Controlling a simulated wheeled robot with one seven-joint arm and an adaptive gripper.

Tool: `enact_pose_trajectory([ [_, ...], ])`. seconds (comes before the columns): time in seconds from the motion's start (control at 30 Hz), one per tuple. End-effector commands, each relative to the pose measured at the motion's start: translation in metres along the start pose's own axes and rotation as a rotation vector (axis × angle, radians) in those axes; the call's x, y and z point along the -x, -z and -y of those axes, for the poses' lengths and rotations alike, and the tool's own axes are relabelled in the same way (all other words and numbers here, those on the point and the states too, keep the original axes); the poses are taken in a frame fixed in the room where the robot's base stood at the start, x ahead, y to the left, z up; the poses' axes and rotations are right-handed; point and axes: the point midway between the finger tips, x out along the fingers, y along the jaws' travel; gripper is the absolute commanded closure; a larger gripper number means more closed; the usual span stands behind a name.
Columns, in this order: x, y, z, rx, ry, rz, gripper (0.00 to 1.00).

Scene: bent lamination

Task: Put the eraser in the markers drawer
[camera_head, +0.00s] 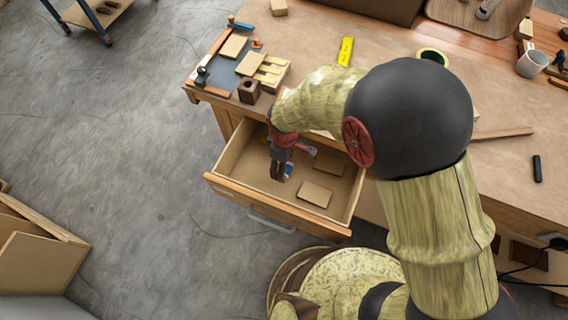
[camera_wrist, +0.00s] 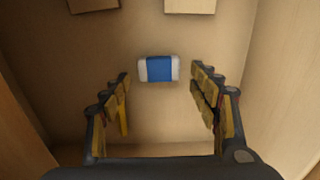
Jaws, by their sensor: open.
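The eraser (camera_wrist: 158,69), white with a blue sleeve, lies on the floor of the open drawer. In the head view it shows as a small blue and white patch (camera_head: 288,169) next to my gripper. The drawer (camera_head: 232,192) is wooden, pulled out from the workbench, with a grey handle on its front. My gripper (camera_head: 279,178) is inside the drawer's outline and points down. In the wrist view my gripper (camera_wrist: 160,92) is open and empty, with the eraser between and just beyond the fingertips, apart from both fingers. No markers show in the visible part of the drawer.
Two flat wooden pieces (camera_head: 315,194) lie in the drawer, also seen at the top of the wrist view (camera_wrist: 190,5).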

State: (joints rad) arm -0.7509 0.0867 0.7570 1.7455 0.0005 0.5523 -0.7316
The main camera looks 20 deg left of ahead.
Motion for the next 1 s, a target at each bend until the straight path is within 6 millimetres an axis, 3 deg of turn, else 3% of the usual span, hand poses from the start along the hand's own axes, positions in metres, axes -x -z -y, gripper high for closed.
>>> enact_pose_trajectory([
  [0.3,0.053,0.001,-0.001,0.000,-0.002,-0.002,0.39],
  [0.4,0.062,0.000,0.000,0.000,-0.001,-0.002,0.39],
  [1.0,0.064,0.000,0.000,-0.001,0.000,0.000,0.39],
])
